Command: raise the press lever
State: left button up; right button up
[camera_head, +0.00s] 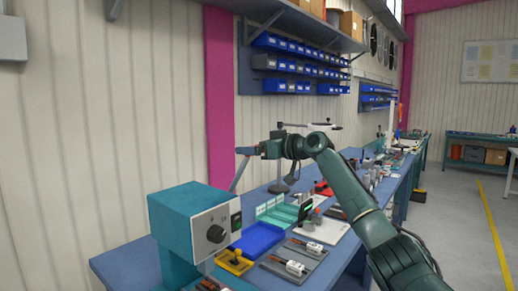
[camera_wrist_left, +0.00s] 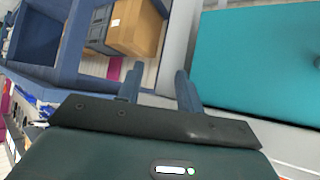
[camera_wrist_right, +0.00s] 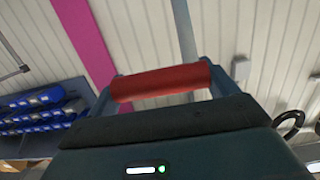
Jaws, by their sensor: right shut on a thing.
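The press (camera_head: 190,220) is a teal box with a grey dial panel at the near left of the bench in the head view. Its grey lever (camera_head: 239,174) slants up behind it to my right gripper (camera_head: 243,151). In the right wrist view, the lever's red handle (camera_wrist_right: 160,82) lies crosswise in my right gripper (camera_wrist_right: 162,75), which is shut on it. The grey lever bar (camera_wrist_right: 184,28) runs up from there. My left gripper (camera_wrist_left: 158,88) shows only in the left wrist view. It is open and empty, with a teal surface to its right.
The blue bench (camera_head: 125,262) holds a blue tray (camera_head: 258,239), a yellow part (camera_head: 234,261) and grey trays with parts (camera_head: 305,262). A desk lamp stands behind my right arm. Blue bins (camera_head: 290,87) and a shelf (camera_head: 290,18) are on the wall above.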

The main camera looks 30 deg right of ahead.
jog(key=shift+f, duration=0.25)
jog(key=o, duration=1.2)
jog(key=shift+o, duration=0.2)
jog(key=shift+r, duration=0.1)
jog(key=shift+s, duration=0.1)
jog(key=shift+s+d, duration=0.15)
jog(key=shift+s, duration=0.1)
pick_arm(q)
jog(key=d+f+b, duration=0.1)
jog(key=b, duration=0.4)
jog(key=shift+w+d+f+t+h, duration=0.1)
jog(key=shift+w+d+t+h, duration=0.1)
jog(key=shift+t+h, duration=0.15)
pick_arm(e)
jog(key=v, duration=1.2)
jog(key=shift+s, duration=0.25)
pick_arm(q)
jog(key=shift+w+a, duration=0.1)
jog(key=shift+w, duration=0.05)
pick_arm(e)
jog(key=shift+d+r, duration=0.1)
jog(key=shift+d, duration=0.05)
